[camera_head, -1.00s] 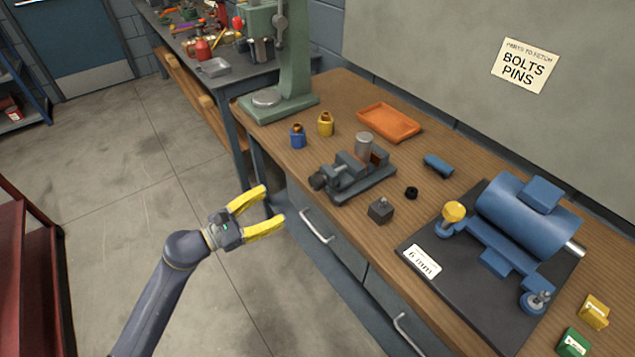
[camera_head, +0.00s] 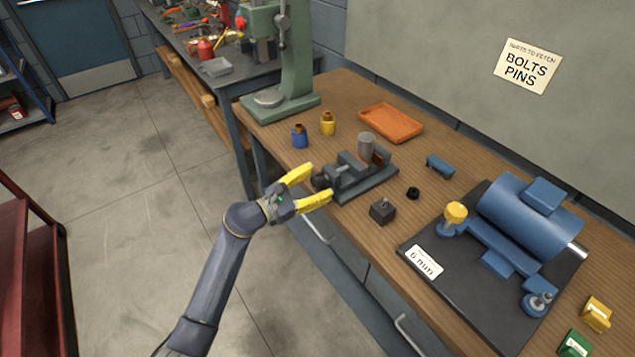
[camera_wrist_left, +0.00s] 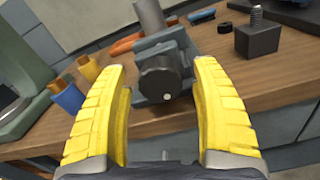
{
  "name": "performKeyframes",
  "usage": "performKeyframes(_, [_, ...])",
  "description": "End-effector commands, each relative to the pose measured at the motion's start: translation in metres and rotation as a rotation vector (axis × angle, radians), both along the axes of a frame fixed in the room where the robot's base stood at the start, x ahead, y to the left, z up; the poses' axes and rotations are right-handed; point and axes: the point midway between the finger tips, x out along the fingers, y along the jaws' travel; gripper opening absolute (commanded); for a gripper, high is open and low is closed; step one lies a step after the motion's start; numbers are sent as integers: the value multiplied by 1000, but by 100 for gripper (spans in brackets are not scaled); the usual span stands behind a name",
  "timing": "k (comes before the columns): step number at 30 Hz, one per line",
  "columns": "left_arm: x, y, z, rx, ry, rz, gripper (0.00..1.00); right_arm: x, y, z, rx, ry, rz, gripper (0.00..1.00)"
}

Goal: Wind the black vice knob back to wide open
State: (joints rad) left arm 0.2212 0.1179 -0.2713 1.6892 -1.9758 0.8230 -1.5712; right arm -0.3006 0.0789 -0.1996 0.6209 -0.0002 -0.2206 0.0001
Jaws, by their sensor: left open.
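The grey vice (camera_head: 361,172) stands near the front edge of the wooden bench, with a grey metal cylinder (camera_head: 367,145) upright at its jaws. Its black knob (camera_wrist_left: 160,82) faces me in the left wrist view, with a small white dot low on its face. In the left wrist view the fingers (camera_wrist_left: 162,75) frame the knob. My right gripper is not in view.
A dark block with a stud (camera_head: 382,211) and a black ring (camera_head: 413,193) lie right of the vice. Blue (camera_head: 299,136) and yellow (camera_head: 327,123) bottles stand behind-left. An orange tray (camera_head: 391,123) lies behind. A blue motor assembly (camera_head: 528,217) fills the bench's right.

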Motion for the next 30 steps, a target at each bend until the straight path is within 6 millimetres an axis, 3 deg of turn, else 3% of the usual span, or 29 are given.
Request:
performKeyframes(12, [2,-3,0,-1,1,0,66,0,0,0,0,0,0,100])
performKeyframes(27, [2,-3,0,-1,1,0,8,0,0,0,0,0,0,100])
performKeyframes(30, [2,-3,0,0,1,0,5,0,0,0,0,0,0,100])
